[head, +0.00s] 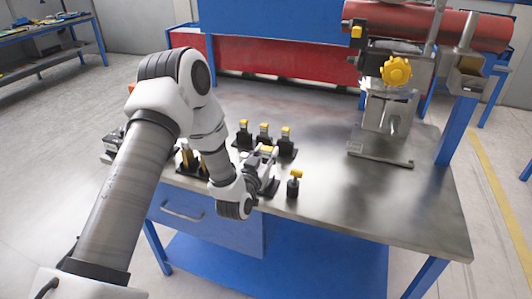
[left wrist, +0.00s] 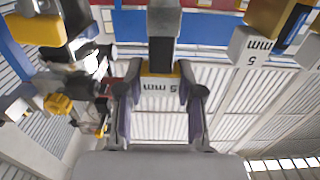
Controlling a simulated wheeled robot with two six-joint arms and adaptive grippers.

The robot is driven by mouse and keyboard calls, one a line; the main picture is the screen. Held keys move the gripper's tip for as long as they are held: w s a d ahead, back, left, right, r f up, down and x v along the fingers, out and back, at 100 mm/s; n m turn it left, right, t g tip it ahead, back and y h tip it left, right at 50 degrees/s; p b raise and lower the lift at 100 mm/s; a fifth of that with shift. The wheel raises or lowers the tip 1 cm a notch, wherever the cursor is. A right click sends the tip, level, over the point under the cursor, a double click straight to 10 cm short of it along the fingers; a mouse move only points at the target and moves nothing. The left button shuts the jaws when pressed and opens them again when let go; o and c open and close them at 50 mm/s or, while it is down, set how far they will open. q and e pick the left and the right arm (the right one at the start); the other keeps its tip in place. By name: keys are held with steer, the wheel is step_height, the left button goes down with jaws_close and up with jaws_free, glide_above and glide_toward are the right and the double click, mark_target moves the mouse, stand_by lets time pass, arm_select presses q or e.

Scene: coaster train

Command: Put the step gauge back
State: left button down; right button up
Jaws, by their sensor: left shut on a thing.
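My left gripper (head: 262,165) is low over the bench's front edge. The yellow of this gauge (head: 267,149) shows in the head view between the fingers. A black base shows below; I cannot tell whether the gauge touches it. Several similar yellow-topped gauges stand in black holders: one (head: 243,134) behind left, one (head: 263,133) behind, one (head: 286,140) behind right.
A grey machine with a yellow handwheel (head: 396,71) stands at the back right. My left arm hides part of the bench's left end. The bench top (head: 370,205) is clear to the right.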

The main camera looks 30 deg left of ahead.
arm_select(q)
steer(key=shift+f+b, duration=0.5)
steer(key=shift+f, duration=0.05)
steer(key=c, duration=0.7)
jaws_free()
steer(key=shift+o, duration=0.2)
steer(key=shift+s, duration=0.15)
steer(key=v, duration=1.2)
